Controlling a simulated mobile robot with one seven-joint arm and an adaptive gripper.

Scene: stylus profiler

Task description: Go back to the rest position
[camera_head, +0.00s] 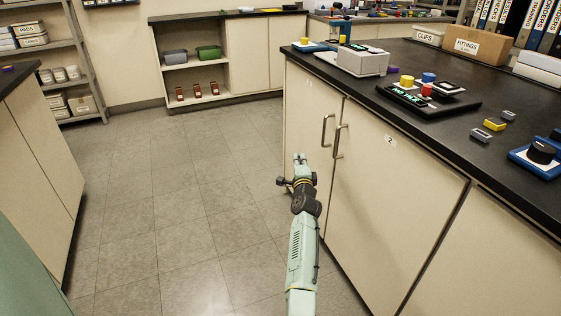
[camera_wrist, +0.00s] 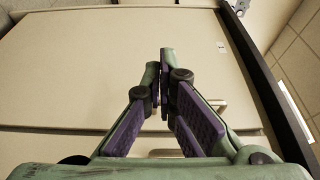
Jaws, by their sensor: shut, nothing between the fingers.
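My gripper (camera_wrist: 162,95) shows in the wrist view with its two fingers closed together at the tips and nothing between them. The cabinet front (camera_wrist: 90,60) fills the view behind it, with a cabinet handle (camera_wrist: 215,103) partly hidden by the right finger. In the head view my arm reaches forward over the floor, beside the cabinet doors (camera_head: 388,200) on the right. Its end is near the two vertical handles (camera_head: 340,141), to their left.
A black counter (camera_head: 463,150) on the right bears a grey device (camera_head: 352,62), a black panel with coloured knobs (camera_head: 418,98) and a blue dial box (camera_head: 538,158). The tiled floor (camera_head: 170,200) left of my arm is clear. Another cabinet (camera_head: 40,160) stands at the left.

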